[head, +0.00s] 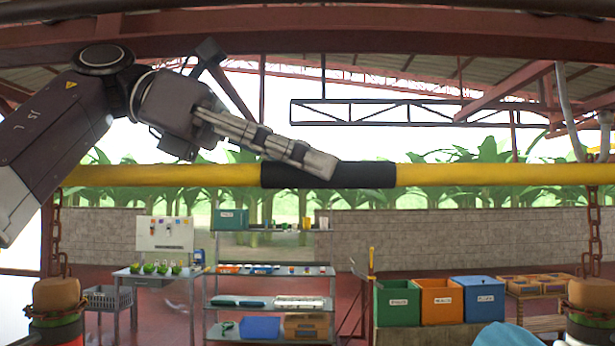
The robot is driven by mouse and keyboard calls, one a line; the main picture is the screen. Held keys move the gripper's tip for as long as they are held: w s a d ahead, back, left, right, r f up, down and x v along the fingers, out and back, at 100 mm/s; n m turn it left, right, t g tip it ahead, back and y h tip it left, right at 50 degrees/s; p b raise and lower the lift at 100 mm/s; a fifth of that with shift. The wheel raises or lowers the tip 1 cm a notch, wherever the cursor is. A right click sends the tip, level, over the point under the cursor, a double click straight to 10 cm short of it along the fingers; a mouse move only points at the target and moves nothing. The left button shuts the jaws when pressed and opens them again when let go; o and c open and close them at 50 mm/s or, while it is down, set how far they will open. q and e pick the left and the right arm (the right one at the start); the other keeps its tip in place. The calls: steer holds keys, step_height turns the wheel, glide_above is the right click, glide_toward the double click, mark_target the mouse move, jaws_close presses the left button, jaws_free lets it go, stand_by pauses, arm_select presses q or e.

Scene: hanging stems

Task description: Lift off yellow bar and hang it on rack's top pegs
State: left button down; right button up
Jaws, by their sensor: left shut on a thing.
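The yellow bar (480,175) runs level across the whole head view, with a black sleeve (365,175) around its middle. My left gripper (318,168) reaches in from the upper left and is shut on the bar at the black sleeve. Its far finger is hidden behind the bar. A rusty chain hangs below the bar near each end, the left chain (57,235) and the right chain (594,235). I cannot make out the rack's top pegs. My right gripper is not in view.
Brown-topped round pieces hang below the left chain (57,294) and right chain (590,293). Red roof beams (300,35) cross close overhead. Behind stand a shelf unit (270,288), a side table (160,275), and green (397,302), orange (441,300) and blue (478,298) bins.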

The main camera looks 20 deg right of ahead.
arm_select(q)
steer(key=s+a+b, duration=0.2)
steer(key=s+b, duration=0.3)
steer(key=s, duration=0.3)
steer(key=shift+s+a, duration=0.15)
steer(key=shift+a, duration=0.05)
stand_by(0.3)
steer(key=shift+r, duration=0.1)
